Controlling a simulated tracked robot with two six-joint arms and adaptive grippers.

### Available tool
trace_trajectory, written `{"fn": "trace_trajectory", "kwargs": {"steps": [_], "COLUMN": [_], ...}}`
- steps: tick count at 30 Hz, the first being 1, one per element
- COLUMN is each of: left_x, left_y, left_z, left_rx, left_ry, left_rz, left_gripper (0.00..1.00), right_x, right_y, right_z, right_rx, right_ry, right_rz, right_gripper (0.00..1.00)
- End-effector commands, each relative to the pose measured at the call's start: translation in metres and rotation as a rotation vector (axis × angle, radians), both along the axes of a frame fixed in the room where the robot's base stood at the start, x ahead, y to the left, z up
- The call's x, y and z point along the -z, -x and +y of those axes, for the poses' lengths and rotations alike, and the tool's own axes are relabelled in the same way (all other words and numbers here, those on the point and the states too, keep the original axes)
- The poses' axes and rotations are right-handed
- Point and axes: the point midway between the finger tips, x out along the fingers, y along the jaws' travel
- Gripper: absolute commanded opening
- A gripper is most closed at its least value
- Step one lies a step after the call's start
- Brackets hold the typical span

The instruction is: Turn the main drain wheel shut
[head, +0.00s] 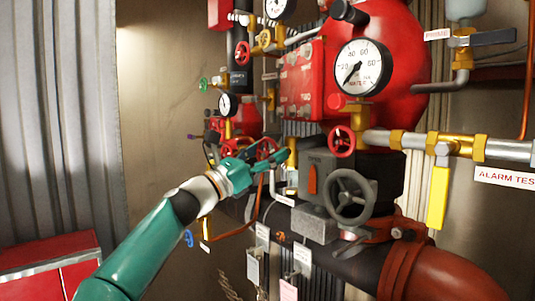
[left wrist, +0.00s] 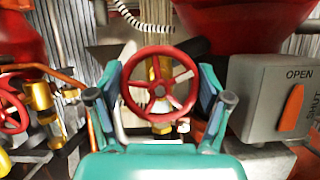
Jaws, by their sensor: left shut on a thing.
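A red spoked handwheel (left wrist: 160,51) on a brass valve faces me in the middle of the left wrist view. The two fingers of my left gripper (left wrist: 160,93) stand on its left and right sides, shut on its rim. In the head view this wheel (head: 268,142) is partly hidden behind my green left gripper (head: 271,158). I cannot read a label that names it as the main drain wheel. My right gripper is not in view.
A grey box (left wrist: 275,100) with an orange lever marked OPEN and SHUT stands close on the right. A large grey handwheel (head: 350,196) and thick red pipe (head: 440,275) are nearer in front. Another red wheel (left wrist: 12,108) is at left. Clear space lies left of the pipework.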

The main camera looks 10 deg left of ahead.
Motion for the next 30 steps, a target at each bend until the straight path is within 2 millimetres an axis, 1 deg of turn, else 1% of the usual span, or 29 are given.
{"fn": "trace_trajectory", "kwargs": {"steps": [3,6,16,17,18,20,30], "left_x": [0.0001,0.0003,0.0006,0.0006,0.0007,0.0006,0.0002], "left_y": [-0.0003,0.0002,0.0005,0.0005,0.0004,0.0005,0.0007], "left_z": [0.0004,0.0003,0.0000,0.0000,0.0000,0.0000,-0.0007], "left_rx": [-0.003,-0.003,-0.003,-0.003,-0.003,-0.003,-0.001], "left_ry": [-0.070,-0.101,-0.110,-0.110,-0.110,-0.110,-0.108], "left_rz": [-0.056,-0.079,-0.084,-0.084,-0.084,-0.083,-0.083], "left_gripper": [0.44,0.44,0.44,0.83,0.90,1.00,1.00], "right_x": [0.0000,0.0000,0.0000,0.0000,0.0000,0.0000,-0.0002], "right_y": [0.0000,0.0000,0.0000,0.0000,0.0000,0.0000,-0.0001], "right_z": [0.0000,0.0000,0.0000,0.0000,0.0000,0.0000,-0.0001], "right_rx": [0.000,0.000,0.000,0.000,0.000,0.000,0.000], "right_ry": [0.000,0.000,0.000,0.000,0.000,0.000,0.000], "right_rz": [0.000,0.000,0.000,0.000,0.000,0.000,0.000], "right_gripper": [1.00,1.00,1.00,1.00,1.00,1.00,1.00]}}
